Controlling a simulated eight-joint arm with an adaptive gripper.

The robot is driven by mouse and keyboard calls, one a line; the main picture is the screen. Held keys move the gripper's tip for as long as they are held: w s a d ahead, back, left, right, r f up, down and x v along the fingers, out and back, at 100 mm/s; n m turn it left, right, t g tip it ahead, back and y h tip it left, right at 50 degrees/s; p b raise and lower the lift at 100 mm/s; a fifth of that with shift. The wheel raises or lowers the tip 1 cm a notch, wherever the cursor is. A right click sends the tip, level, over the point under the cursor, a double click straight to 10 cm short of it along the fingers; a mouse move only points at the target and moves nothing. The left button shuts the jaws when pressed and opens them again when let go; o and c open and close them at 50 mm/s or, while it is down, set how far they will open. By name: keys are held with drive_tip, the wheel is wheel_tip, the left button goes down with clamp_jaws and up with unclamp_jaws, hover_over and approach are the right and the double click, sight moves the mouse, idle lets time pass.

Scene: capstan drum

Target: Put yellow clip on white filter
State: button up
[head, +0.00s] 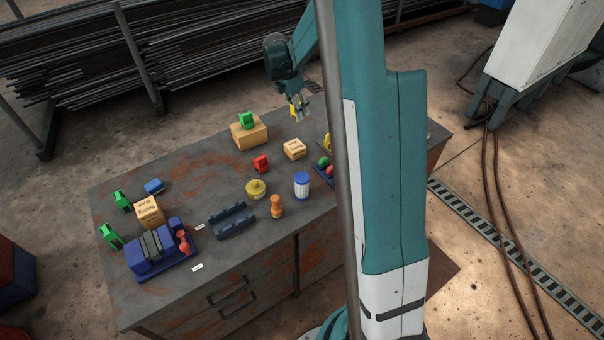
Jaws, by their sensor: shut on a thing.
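My gripper (299,110) is at the far side of the workbench, pointing down. It is shut on a small yellow thing (293,112), which appears to be the yellow clip and is partly hidden by the fingers. The gripper seems to be above the bench top, but its exact height is hard to tell. The white filter (302,188), a white cylinder with a blue cap, stands upright near the front right of the bench. It is nearer to the camera than the gripper and apart from it.
Around the white filter on the workbench (200,175) are a yellow round part (256,190), an orange peg-shaped part (277,207), a red block (261,163) and a box (294,149). A green clip (247,120) sits on a larger box (250,136).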

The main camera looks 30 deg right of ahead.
drive_tip(key=s+a+r+p, duration=0.2)
drive_tip(key=s+a, duration=0.2)
drive_tip(key=s, duration=0.2)
drive_tip(key=s+a+r+p, duration=0.1)
drive_tip(key=s+a+r, duration=0.2)
drive_tip(key=s+a, duration=0.25)
drive_tip(key=r+m+p, duration=0.1)
drive_tip(key=r+p, duration=0.1)
hover_over(305, 175)
drive_tip(key=a, duration=0.1)
drive_tip(key=shift+a+f, duration=0.15)
drive_tip(key=shift+f, duration=2.9)
drive_tip(key=shift+f, duration=0.1)
drive_tip(key=shift+f, duration=2)
drive_tip(key=shift+f, duration=0.2)
